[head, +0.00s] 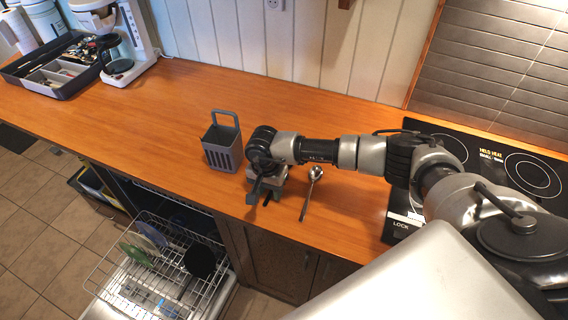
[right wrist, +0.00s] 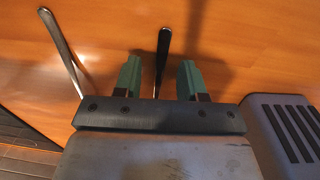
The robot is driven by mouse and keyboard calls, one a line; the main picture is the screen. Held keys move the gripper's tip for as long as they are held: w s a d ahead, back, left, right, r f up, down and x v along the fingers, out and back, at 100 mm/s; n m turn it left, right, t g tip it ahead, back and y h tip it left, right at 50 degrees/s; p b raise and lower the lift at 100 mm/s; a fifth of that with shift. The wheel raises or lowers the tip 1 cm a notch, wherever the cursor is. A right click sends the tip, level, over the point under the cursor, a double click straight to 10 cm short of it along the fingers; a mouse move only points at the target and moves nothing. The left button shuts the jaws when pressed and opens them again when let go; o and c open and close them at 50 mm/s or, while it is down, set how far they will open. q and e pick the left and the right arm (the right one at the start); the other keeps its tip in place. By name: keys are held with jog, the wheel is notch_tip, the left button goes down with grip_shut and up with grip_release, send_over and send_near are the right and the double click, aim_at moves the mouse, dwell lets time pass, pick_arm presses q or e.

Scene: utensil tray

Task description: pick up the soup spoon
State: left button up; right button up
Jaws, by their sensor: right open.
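A silver spoon with a round bowl (head: 314,174) lies on the wooden counter to the right of my right gripper (head: 265,193). Its handle points toward the counter's front edge; a silver handle, apparently the same spoon's, shows at the left of the right wrist view (right wrist: 62,48). A second utensil, with a slim dark shiny handle (right wrist: 162,52), lies between the open green fingertips of the right gripper (right wrist: 160,80) in the wrist view. Its other end is hidden by the gripper, so I cannot tell which of the two is the soup spoon. My left gripper is not in view.
A grey slotted utensil basket (head: 221,145) stands just left of the right gripper; it also shows in the wrist view (right wrist: 258,112). The stovetop (head: 484,163) is at right. An open dishwasher rack (head: 150,262) is below the counter front. A cutlery tray (head: 20,75) and coffee maker (head: 133,40) are far left.

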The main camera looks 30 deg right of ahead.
jog(key=shift+f, duration=0.15)
dwell(0.4)
grip_shut()
